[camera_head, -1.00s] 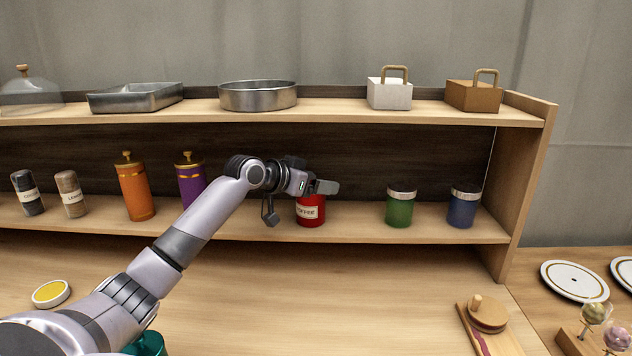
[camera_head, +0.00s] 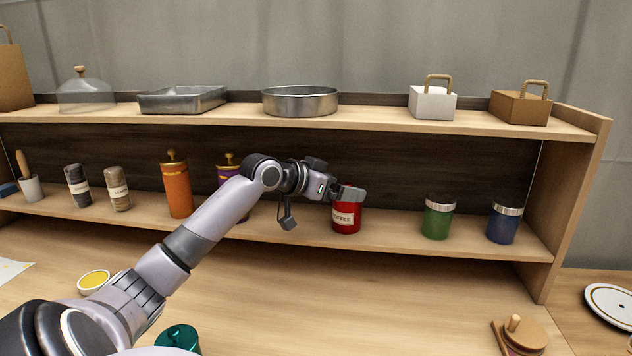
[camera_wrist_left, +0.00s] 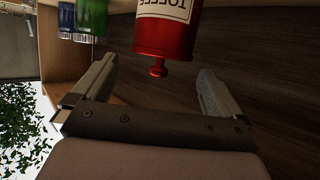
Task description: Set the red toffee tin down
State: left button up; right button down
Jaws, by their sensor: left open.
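The red toffee tin (camera_head: 346,220) stands upright on the lower shelf (camera_head: 400,239), and its label is partly readable. My left gripper (camera_head: 320,208) is open at the tin's left and front, with one finger across the tin's upper part in the head view. In the left wrist view, which is upside down, the tin (camera_wrist_left: 167,30) with its knob lies beyond the gap between the two spread fingers (camera_wrist_left: 155,85). I see no finger gripping it. The tin's lid is mostly hidden in the head view. My right gripper is out of view.
A green tin (camera_head: 438,218) and a blue tin (camera_head: 504,222) stand to the right. A purple bottle (camera_head: 229,168) is partly behind my arm, with an orange bottle (camera_head: 177,186) left of it. The upper shelf (camera_head: 380,117) is overhead. Shelf space between the red and green tins is free.

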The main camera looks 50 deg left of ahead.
pick_arm(q)
jog(key=b+v, duration=0.1)
jog(key=v, duration=0.6)
jog(key=shift+d, duration=0.1)
dwell(0.5)
jog(key=shift+s, duration=0.1)
